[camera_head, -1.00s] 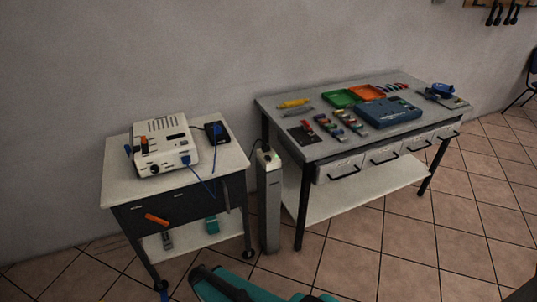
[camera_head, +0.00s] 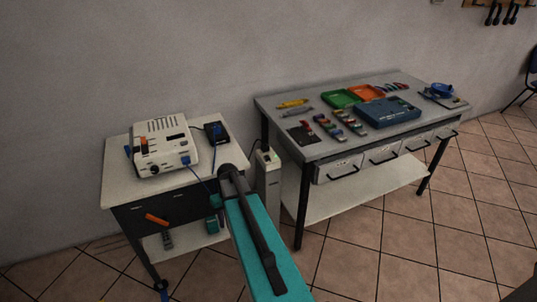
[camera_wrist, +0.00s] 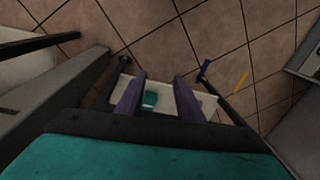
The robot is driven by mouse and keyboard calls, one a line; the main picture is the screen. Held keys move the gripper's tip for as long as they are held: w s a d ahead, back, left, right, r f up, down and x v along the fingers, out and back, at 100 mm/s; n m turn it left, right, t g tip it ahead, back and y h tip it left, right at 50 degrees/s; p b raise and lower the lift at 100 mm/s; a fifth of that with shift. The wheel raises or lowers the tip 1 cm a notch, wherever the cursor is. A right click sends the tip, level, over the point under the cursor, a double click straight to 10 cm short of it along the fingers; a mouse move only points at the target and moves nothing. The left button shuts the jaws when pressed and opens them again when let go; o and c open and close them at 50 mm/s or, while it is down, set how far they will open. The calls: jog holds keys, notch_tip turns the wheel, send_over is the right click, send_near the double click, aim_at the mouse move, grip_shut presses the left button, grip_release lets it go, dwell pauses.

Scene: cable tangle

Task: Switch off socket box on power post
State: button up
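The power post (camera_head: 268,185) is a slim pale grey column standing between the white cart and the workbench. The socket box (camera_head: 267,157) on its top shows a small red spot and a green spot. My teal arm covers the post's lower part in the head view. My gripper (camera_wrist: 159,78) shows in the wrist view with two purple fingers apart and no object gripped. A white surface with a teal item (camera_wrist: 150,100) shows below and between the fingers. In the head view the fingers cannot be made out. I cannot clearly identify the socket box in the wrist view.
The white cart (camera_head: 120,185) at left carries a cream device (camera_head: 160,148) with a blue cable and a dark handset (camera_head: 217,132). The grey workbench (camera_head: 330,148) at right holds trays and small parts. Tiled floor (camera_head: 400,240) is free in front.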

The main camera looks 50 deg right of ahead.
jog(key=w+d+r+m+t+h, duration=0.1)
jog(key=w+d+r+t, duration=0.15)
jog(key=d+r, duration=1.2)
jog(key=t+h, duration=0.1)
jog(key=h, duration=0.1)
send_near(268, 157)
jog(key=d+v, duration=0.1)
jog(key=v, duration=0.6)
jog(key=shift+a+m, duration=0.15)
jog(key=shift+m, duration=0.15)
jog(key=shift+w+f, duration=0.1)
jog(key=shift+a+p+x, duration=0.15)
jog(key=shift+p+x, duration=0.6)
jog(key=shift+x, duration=2.7)
jog(key=shift+a+p+x, duration=0.2)
jog(key=shift+p+x, duration=0.5)
jog(key=shift+x, duration=2.7)
